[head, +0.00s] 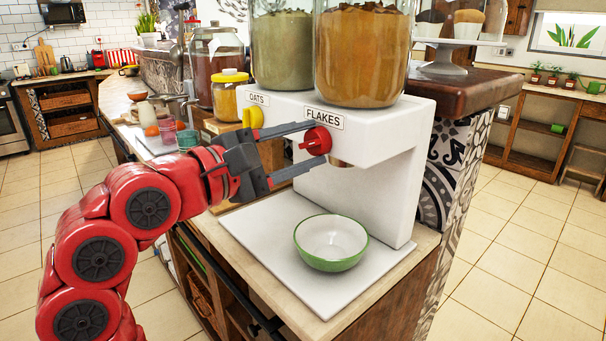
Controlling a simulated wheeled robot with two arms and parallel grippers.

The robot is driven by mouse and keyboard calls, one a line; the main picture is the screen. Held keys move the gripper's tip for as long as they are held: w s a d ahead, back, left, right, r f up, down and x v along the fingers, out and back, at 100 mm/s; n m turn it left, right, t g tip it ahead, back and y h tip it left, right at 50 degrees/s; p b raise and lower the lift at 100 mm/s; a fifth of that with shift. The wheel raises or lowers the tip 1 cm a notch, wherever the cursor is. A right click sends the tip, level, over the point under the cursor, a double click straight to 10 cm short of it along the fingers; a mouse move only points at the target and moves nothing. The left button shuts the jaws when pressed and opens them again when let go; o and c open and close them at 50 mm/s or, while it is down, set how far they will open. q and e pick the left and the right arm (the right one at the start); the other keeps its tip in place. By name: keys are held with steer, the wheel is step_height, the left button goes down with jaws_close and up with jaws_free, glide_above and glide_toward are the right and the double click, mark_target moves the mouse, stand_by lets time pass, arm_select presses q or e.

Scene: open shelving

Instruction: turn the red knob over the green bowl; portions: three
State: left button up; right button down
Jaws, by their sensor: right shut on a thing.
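The red knob (319,140) is on the front of the white dispenser (385,125), under the label FLAKES. My right gripper (308,144) is shut on the red knob, one finger above it and one below. The green bowl (331,264) stands upright on the white base plate, below the flakes outlet (341,163). Its white inside looks empty. The flakes jar (361,55) on top holds brown contents. A yellow knob (253,117) sits to the left, under the label OATS. My left gripper is not in view.
The oats jar (281,50) stands beside the flakes jar. A yellow-lidded jar (230,98) and a larger jar (216,60) stand behind my gripper. A dark wooden ledge (465,92) is right of the dispenser. The base plate (262,232) is bare around the bowl.

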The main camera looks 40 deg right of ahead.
steer(key=m, duration=0.1)
steer(key=m+b, duration=0.1)
steer(key=shift+f+m+b, duration=0.2)
steer(key=shift+m+b, duration=0.1)
steer(key=shift+r+m+b, duration=0.1)
steer(key=shift+m+b, duration=0.45)
steer(key=shift+m, duration=0.55)
steer(key=shift+c, duration=1.5)
jaws_free()
steer(key=shift+a+r, duration=0.1)
steer(key=s+a+p, duration=0.1)
steer(key=a, duration=1.6)
steer(key=shift+s, duration=0.2)
